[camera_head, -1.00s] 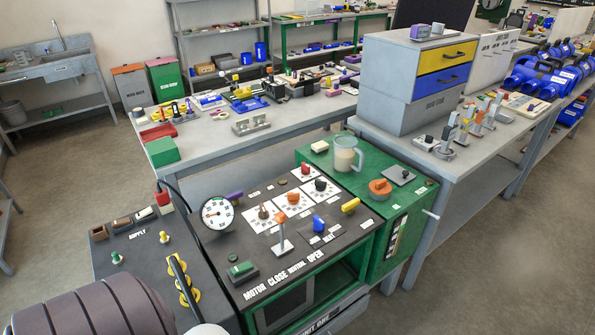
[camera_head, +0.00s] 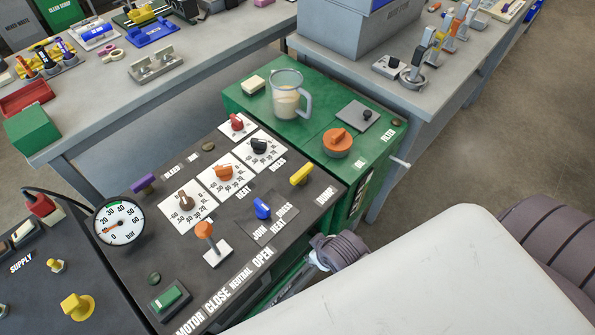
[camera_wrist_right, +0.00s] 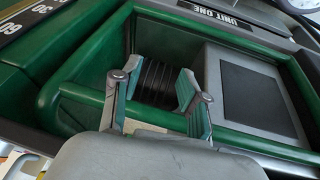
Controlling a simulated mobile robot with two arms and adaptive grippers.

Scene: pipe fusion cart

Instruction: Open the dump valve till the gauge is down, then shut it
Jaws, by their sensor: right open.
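The dump valve is a yellow lever (camera_head: 302,175) beside the DUMP label, at the right edge of the dark control panel (camera_head: 140,270) in the head view. The round white gauge (camera_head: 119,221) marked bar stands at the panel's left edge. A reddish needle seems to point to its lower left; the exact reading is too small to tell. My right gripper (camera_head: 330,252) is low in front of the cart, below the yellow lever and apart from it. In the right wrist view its fingers (camera_wrist_right: 160,86) are spread and empty, facing the cart's green front. My left gripper is out of view.
An orange lever (camera_head: 204,230), a blue knob (camera_head: 262,208) and a purple handle (camera_head: 143,184) share the panel. A clear jug (camera_head: 287,95) and an orange knob (camera_head: 338,142) stand on the green top behind. Floor at the right is clear.

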